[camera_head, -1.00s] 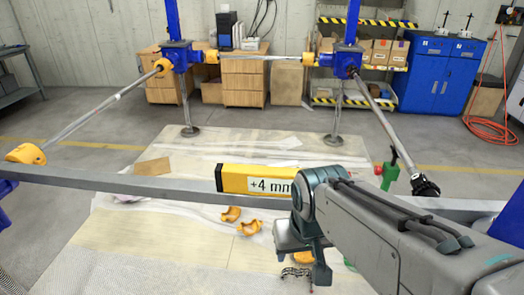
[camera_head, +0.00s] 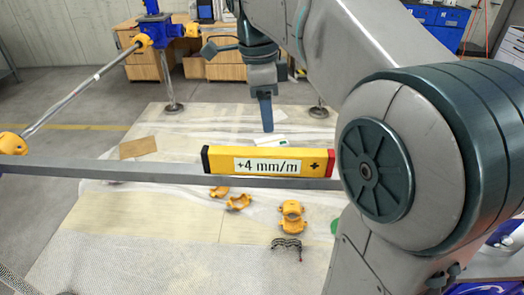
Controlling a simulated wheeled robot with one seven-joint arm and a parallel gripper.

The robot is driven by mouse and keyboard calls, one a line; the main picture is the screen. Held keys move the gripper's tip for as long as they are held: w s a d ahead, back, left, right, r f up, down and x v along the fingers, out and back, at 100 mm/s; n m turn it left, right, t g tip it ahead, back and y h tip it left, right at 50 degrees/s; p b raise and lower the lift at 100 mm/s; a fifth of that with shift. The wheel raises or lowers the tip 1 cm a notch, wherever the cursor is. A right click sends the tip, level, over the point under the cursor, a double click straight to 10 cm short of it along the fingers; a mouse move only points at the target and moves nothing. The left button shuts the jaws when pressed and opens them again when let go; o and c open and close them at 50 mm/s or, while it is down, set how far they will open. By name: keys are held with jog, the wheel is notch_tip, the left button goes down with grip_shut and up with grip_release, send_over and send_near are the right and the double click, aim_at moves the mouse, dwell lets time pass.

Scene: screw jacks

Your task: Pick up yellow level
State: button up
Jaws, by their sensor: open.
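The yellow level (camera_head: 222,161) rests along the grey metal beam (camera_head: 110,172), its white display reading "+4 mm/m" and its right end red. My gripper (camera_head: 266,118) points down above and behind the level in the picture, apart from it. It is seen edge-on, so the gap between its fingers hardly shows, and nothing is seen in it. My arm crosses the right side and hides the right part of the beam.
Orange clamps (camera_head: 291,213) and a dark bracket (camera_head: 287,245) lie on the floor sheet below the beam. A blue screw jack (camera_head: 153,27) with a slanted bar stands at the back left. Wooden cabinets (camera_head: 226,66) stand behind. The beam left of the level is bare.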

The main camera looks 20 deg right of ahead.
aim_at(268, 150)
jog(key=shift+m, duration=0.6)
jog(key=f, duration=0.7)
jog(key=shift+w+d+f, duration=0.1)
jog(key=shift+d+f, duration=0.05)
jog(key=shift+d, duration=0.25)
jog(key=shift+f, duration=2.8)
grip_shut()
jog(key=shift+r, duration=0.1)
